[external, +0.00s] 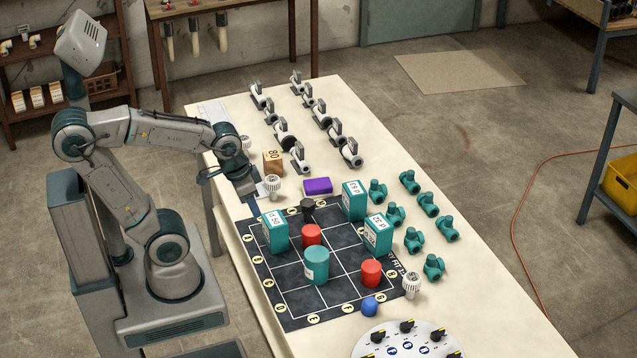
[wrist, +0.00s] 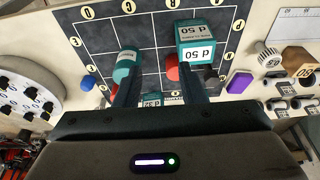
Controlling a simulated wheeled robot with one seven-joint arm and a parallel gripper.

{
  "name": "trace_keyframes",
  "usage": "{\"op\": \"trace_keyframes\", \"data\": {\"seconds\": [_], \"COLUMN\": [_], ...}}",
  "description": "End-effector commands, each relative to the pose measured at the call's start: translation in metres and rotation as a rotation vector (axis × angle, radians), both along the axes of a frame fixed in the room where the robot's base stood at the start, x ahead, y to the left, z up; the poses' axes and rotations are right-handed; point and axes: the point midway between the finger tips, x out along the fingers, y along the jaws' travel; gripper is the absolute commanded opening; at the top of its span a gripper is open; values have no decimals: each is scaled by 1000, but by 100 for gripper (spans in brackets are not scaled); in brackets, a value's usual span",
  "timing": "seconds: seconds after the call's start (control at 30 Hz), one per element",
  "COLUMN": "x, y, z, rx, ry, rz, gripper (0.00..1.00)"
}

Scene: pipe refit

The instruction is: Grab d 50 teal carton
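The d 50 teal carton (external: 275,233) stands upright on the left side of the dark gridded mat (external: 283,286). Its white top label reads d 50. In the wrist view, the d 50 carton (wrist: 200,45) is beyond the tip of the right finger, which covers part of its near side. My gripper (external: 250,197) is over the table's left edge, behind and left of the carton in the external view. In the wrist view, my gripper (wrist: 158,88) has its fingers spread wide with nothing held between them. I cannot tell whether a finger touches the carton.
A teal cylinder (external: 317,267), red cylinders (external: 371,274) and a black piece (external: 307,208) stand on the mat near the carton. Two other teal cartons, d 32 (external: 378,235) and another (external: 354,202), are to the right. A wooden block (external: 273,162) and purple block (external: 317,186) lie behind.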

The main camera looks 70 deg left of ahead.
Motion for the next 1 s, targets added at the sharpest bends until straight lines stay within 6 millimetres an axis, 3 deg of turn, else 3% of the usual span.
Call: {"op": "trace_keyframes", "data": {"seconds": [0.2, 0.33, 0.73, 1.0], "x": [0, 0, 4, 27], "y": [0, 0, 2, 17], "z": [0, 0, -3, -17], "rx": [0, 0, -11, -71], "ry": [0, 0, 11, 75], "rz": [0, 0, 64, 523], "gripper": [39, 75, 75, 75]}}
